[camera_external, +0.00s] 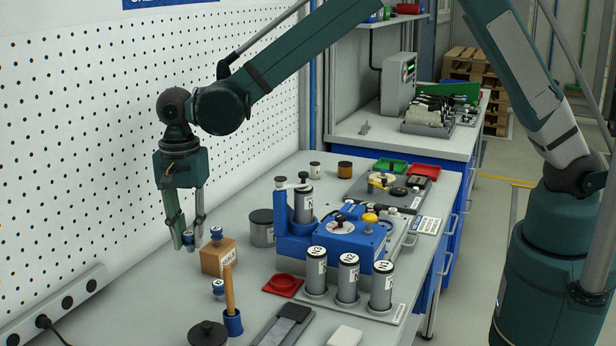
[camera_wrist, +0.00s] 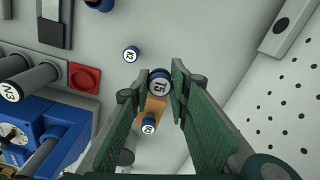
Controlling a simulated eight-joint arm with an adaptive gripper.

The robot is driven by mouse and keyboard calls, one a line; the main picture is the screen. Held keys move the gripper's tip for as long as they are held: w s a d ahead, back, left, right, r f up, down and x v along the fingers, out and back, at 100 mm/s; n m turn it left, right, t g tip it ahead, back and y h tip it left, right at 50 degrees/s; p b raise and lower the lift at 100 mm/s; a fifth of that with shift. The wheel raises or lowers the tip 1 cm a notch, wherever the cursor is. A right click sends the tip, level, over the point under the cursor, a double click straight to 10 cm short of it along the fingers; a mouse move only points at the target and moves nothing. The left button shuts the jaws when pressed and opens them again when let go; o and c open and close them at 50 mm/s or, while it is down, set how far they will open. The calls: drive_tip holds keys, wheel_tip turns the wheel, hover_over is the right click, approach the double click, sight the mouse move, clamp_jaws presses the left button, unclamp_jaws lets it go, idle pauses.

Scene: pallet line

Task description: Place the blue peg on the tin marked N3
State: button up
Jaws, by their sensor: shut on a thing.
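My gripper (camera_external: 190,246) is shut on a blue peg (camera_wrist: 160,85) with a white cap, seemingly marked T5. The peg (camera_external: 189,239) is held between the fingertips, just left of the wooden block (camera_external: 214,260). The tin marked N3 (camera_external: 316,270) is the leftmost of three grey tins in a row, upright, right of my gripper. Its N3 label also shows at the left edge of the wrist view (camera_wrist: 11,92). Another blue peg (camera_external: 216,233) stands on the block, and a third (camera_external: 219,288) stands on the table; their cap marks are hard to read.
A red dish (camera_external: 283,285) lies between my gripper and the tins. A blue fixture (camera_external: 330,243) stands behind the tins. A blue holder with a wooden handle (camera_external: 229,290) and a dark round lid (camera_external: 208,334) are in front. A perforated wall (camera_external: 80,150) and power strip (camera_external: 55,306) bound the left.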

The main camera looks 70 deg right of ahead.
drive_tip(key=d+r, duration=0.2)
drive_tip(key=d, duration=0.6)
drive_tip(key=d+r, duration=0.2)
drive_tip(key=d, duration=0.7)
wheel_tip(320, 180, up, 2)
drive_tip(key=p, duration=0.2)
hover_over(264, 215)
drive_tip(key=shift+s+r, duration=0.1)
drive_tip(key=shift+r, duration=0.05)
drive_tip(key=shift+f, duration=3.15)
drive_tip(key=shift+f, duration=0.1)
drive_tip(key=shift+f, duration=1.75)
drive_tip(key=shift+f, duration=0.25)
